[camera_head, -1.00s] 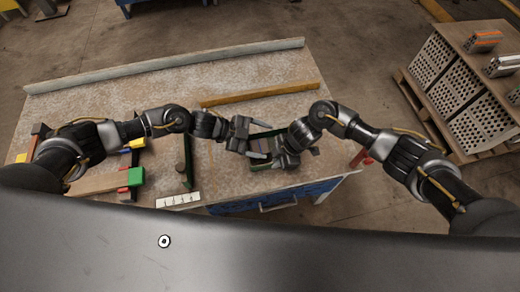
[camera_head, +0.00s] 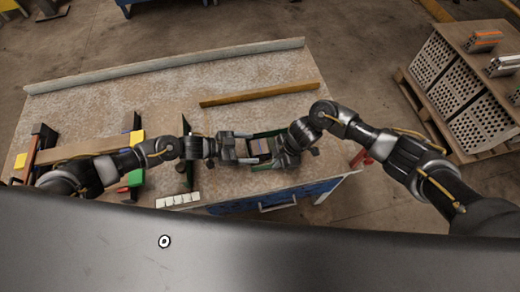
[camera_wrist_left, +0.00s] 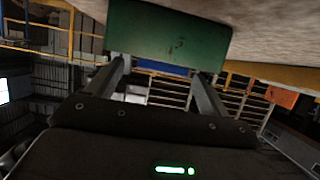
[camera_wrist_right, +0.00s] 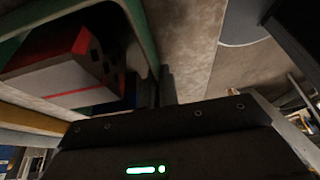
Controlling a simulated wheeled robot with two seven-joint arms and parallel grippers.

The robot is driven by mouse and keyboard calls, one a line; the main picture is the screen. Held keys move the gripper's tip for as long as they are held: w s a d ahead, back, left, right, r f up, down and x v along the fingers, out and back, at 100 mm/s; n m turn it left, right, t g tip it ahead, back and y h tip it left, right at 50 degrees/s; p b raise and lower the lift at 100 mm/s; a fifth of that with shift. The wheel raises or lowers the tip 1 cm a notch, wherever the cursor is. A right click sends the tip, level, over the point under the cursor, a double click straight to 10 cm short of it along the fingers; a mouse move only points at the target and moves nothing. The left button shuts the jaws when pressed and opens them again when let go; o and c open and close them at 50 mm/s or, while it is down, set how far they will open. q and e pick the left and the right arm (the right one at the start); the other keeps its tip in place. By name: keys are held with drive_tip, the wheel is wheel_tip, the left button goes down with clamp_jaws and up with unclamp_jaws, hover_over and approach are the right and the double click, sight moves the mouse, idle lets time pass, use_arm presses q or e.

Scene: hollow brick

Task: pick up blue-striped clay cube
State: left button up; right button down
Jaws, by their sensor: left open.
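A green-rimmed crate (camera_head: 270,133) stands near the table's front right, with brownish blocks (camera_head: 261,147) inside. No blue stripe can be made out on them. My left gripper (camera_head: 247,148) is open at the crate's left side. In the left wrist view the crate's green outer wall (camera_wrist_left: 168,30) lies just ahead of its spread fingers (camera_wrist_left: 163,72). My right gripper (camera_head: 292,148) is at the crate's right side, its fingers (camera_wrist_right: 160,85) close together at the green rim (camera_wrist_right: 143,30). The right wrist view shows a red-striped block (camera_wrist_right: 70,68) with holes in the crate, and a dark blue patch beside it.
A yellow-brown bar (camera_head: 260,94) lies behind the crate, and a long grey rail (camera_head: 165,66) runs along the table's back edge. Wooden, yellow and green pieces (camera_head: 135,177) sit at the left. A pallet of perforated bricks (camera_head: 455,90) stands right of the table.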

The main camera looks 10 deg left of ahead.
sight(260, 148)
use_arm(q)
drive_tip(key=x, duration=0.5)
drive_tip(key=shift+a+f, duration=0.15)
drive_tip(key=shift+f, duration=0.05)
drive_tip(key=c, duration=1.1)
drive_tip(key=shift+o, duration=0.2)
wheel_tip(260, 148, up, 10)
drive_tip(key=shift+w+r, duration=0.1)
use_arm(e)
drive_tip(key=c, duration=1.6)
unclamp_jaws()
